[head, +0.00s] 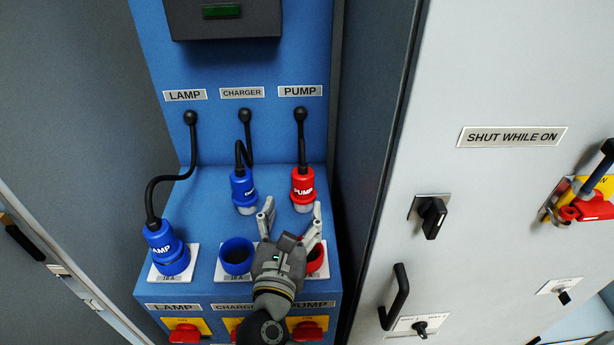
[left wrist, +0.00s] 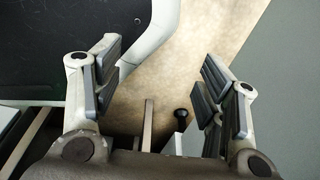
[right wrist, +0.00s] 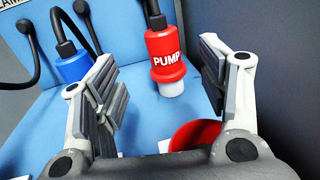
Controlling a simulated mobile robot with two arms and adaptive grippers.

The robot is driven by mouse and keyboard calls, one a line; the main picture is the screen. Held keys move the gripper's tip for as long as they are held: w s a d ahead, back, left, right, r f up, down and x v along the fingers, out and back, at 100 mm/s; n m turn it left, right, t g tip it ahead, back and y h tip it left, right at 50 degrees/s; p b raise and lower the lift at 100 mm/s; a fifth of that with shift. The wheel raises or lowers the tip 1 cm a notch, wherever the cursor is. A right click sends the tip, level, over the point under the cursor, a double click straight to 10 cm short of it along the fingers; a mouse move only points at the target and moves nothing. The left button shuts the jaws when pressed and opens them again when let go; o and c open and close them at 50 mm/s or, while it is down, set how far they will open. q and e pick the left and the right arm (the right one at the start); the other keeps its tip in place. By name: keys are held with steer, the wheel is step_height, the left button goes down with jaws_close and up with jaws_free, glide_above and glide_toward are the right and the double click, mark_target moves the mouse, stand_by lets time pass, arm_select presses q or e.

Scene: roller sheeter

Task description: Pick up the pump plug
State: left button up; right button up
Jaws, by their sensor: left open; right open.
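The pump plug (head: 303,187) is red with a white PUMP label and a pale lower end. It stands on the blue panel shelf, with a black cable running up to the wall under the PUMP sign. In the right wrist view the pump plug (right wrist: 165,60) shows beyond and between the fingers, untouched. My right gripper (head: 292,219) is open and empty, just in front of the plug and over the red socket. My left gripper (left wrist: 160,90) is open and empty in the left wrist view, away from the plug.
The blue charger plug (head: 243,188) stands left of the pump plug. The lamp plug (head: 163,243) sits in its socket. A blue charger socket (head: 236,256) is empty; the red socket (head: 318,262) is partly hidden by my gripper. A grey cabinet (head: 500,80) bounds the right side.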

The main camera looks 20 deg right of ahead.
mark_target(301, 183)
steer(key=shift+w+d, duration=0.15)
steer(key=shift+w, duration=0.25)
steer(key=x, duration=0.1)
steer(key=p+x, duration=0.1)
steer(key=x, duration=0.1)
steer(key=shift+r, duration=0.2)
steer(key=shift+w+d, duration=0.2)
steer(key=shift+w, duration=0.05)
steer(key=shift+w+d, duration=0.15)
steer(key=shift+w, duration=0.15)
steer(key=p+x, duration=0.2)
steer(key=x, duration=0.2)
steer(key=shift+w+d, duration=0.15)
steer(key=shift+w, duration=0.05)
steer(key=shift+w+d, duration=0.1)
steer(key=shift+w, duration=0.1)
steer(key=shift+s, duration=0.1)
steer(key=c, duration=1.3)
arm_select(q)
steer(key=s+r, duration=0.1)
steer(key=s+a+r, duration=0.1)
steer(key=s, duration=0.1)
steer(key=shift+a+r, duration=0.1)
steer(key=shift+r, duration=0.25)
